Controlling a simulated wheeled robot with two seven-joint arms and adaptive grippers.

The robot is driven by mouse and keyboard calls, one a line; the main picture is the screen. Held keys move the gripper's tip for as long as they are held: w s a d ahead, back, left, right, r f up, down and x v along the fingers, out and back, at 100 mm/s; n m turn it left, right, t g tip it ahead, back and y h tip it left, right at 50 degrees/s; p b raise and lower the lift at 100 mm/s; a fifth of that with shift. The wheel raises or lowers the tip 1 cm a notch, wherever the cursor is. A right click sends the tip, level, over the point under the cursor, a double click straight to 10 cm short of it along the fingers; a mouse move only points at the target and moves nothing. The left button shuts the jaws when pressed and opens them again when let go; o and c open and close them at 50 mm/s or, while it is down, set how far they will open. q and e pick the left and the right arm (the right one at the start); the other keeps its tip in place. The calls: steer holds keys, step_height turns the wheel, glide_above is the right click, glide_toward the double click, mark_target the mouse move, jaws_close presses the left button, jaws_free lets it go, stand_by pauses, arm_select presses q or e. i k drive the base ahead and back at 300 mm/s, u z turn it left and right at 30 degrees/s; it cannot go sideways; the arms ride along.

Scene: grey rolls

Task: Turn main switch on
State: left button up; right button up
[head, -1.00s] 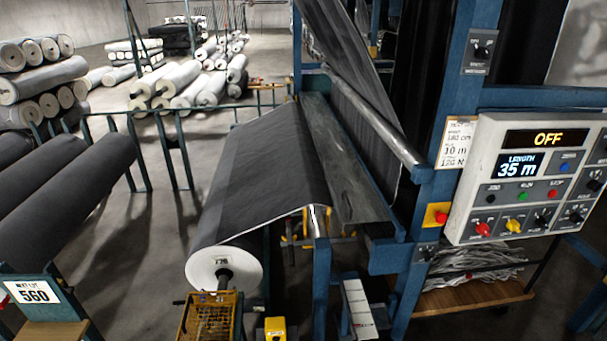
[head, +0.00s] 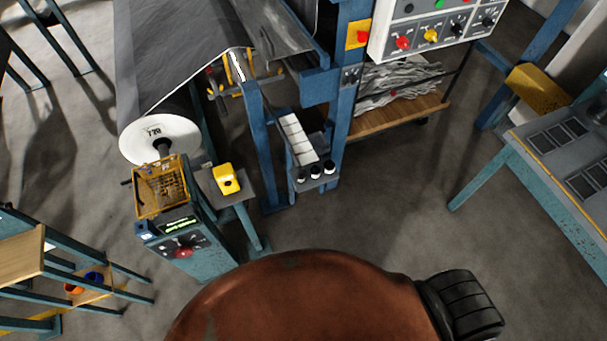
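The control panel (head: 433,22) is cut off by the top edge of the head view; only its lower part shows. It has a red knob (head: 403,43), a yellow knob (head: 431,35) and dark knobs, with a green button (head: 439,3) at the top edge. A yellow plate with a red knob (head: 362,36) sits on the blue post just left of the panel. A small dark switch box (head: 351,76) is below it. I cannot tell which of these is the main switch. The panel's displays are out of view. Neither of my grippers is in view.
My base fills the bottom middle. A grey roll (head: 160,140) and a teal stand with a yellow basket (head: 162,187) are at left. A wooden-shelved cart (head: 400,112) is below the panel. A teal table (head: 560,160) stands at right. Grey floor is open between.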

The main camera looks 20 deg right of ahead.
mark_target(402, 42)
steer(key=z, duration=1.15)
steer(key=k, duration=0.6)
steer(key=u, duration=0.5)
steer(key=k, duration=0.6)
steer(key=z, duration=0.65)
steer(key=i, duration=0.55)
steer(key=z, duration=0.5)
steer(key=i, duration=0.7)
steer(key=u, duration=0.75)
steer(key=i, duration=0.5)
steer(key=u, duration=0.55)
